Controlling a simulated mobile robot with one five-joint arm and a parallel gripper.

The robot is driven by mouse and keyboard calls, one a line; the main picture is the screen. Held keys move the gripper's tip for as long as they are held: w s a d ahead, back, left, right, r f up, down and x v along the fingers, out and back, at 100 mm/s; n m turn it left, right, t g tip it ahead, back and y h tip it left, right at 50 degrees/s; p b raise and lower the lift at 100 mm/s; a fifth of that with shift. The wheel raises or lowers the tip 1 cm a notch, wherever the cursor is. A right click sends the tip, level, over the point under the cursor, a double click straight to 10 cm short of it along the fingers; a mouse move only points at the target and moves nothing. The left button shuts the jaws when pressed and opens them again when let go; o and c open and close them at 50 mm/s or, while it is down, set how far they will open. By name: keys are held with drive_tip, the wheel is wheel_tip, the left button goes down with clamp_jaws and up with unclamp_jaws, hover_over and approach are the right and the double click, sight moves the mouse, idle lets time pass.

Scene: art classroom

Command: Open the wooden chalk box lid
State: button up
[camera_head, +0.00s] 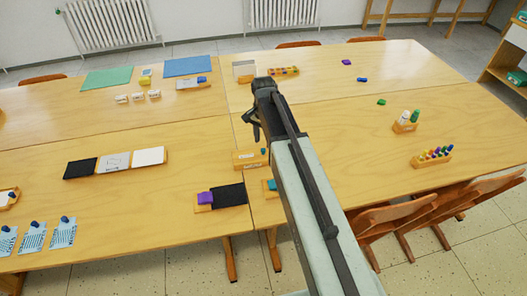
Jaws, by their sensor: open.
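A small light wooden box (245,161) with a label on its front sits on the table just left of my arm and is probably the chalk box. My arm hides its right side, and I cannot tell how its lid stands. A small teal thing shows at its right end. My gripper (251,128) is open and empty, with dark fingers pointing down. In the picture it is above and beyond the box, apart from it.
The pushed-together wooden tables hold a purple block and black pad (229,194), a marker rack (431,156), a bottle holder (405,126), a crayon tray (284,71) and a white-sided box (244,70). Chairs (400,215) stand at right. Bare tabletop surrounds the wooden box's left side.

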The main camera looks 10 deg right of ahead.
sight(263, 149)
wheel_tip(263, 149, down, 4)
drive_tip(key=shift+r+b, duration=0.1)
drive_tip(key=shift+b, duration=1.15)
clamp_jaws()
idle(0.3)
